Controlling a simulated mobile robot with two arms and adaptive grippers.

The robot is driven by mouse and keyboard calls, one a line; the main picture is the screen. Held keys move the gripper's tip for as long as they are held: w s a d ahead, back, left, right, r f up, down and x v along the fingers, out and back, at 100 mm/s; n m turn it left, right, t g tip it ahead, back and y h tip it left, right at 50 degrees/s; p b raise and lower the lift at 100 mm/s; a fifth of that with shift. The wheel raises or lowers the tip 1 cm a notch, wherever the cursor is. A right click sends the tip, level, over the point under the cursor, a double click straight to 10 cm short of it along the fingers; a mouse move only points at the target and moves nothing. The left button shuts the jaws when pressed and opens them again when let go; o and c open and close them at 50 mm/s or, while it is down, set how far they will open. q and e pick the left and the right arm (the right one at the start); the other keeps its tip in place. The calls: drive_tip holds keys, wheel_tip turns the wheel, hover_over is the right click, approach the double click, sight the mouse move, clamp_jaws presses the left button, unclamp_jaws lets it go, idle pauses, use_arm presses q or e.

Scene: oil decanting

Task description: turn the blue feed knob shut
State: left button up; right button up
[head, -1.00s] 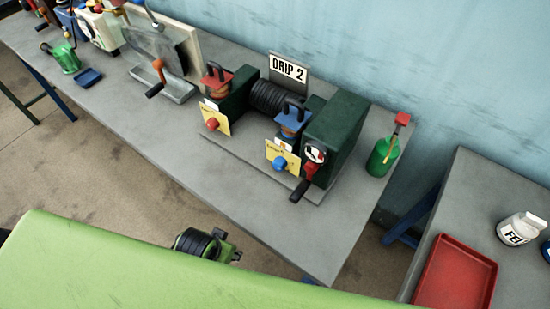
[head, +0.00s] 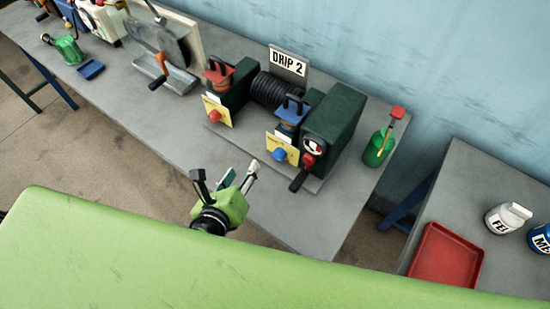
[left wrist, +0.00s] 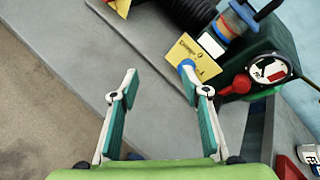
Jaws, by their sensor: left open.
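The blue feed knob (head: 279,154) sticks out at the bottom of a yellow card on the front of the dark green DRIP 2 machine. It also shows in the left wrist view (left wrist: 187,67), partly behind the right-hand finger. My left gripper (head: 226,174) is open and empty, over the bench's front edge, to the left of the knob and apart from it in the head view. In the left wrist view its two fingers (left wrist: 158,85) are spread wide. My right gripper is not in view.
A red knob (head: 214,114) sits on the machine's left unit. A red-and-black crank handle (head: 302,174) juts out just right of the blue knob. A green oil can (head: 379,147) stands right of the machine. A red tray (head: 447,256) lies on the side table. The bench front is clear.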

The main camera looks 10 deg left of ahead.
sight(277, 158)
use_arm(q)
drive_tip(key=w+d+f+m+h, duration=0.1)
drive_tip(key=w+d+f+m, duration=0.1)
drive_tip(key=m, duration=0.2)
drive_tip(key=w+d+f+m+h+p, duration=0.1)
drive_tip(key=w+d+m, duration=0.1)
drive_tip(key=w+m, duration=0.1)
drive_tip(key=w+d+f+m+h+p, duration=0.1)
drive_tip(key=w+d+f+m+h, duration=0.1)
drive_tip(key=m, duration=0.3)
drive_tip(key=shift+w+f+m+t, duration=0.3)
drive_tip(key=shift+w+m+t, duration=0.1)
drive_tip(key=shift+w, duration=0.15)
drive_tip(key=shift+x, duration=0.8)
drive_tip(key=shift+c, duration=0.2)
drive_tip(key=c, duration=1)
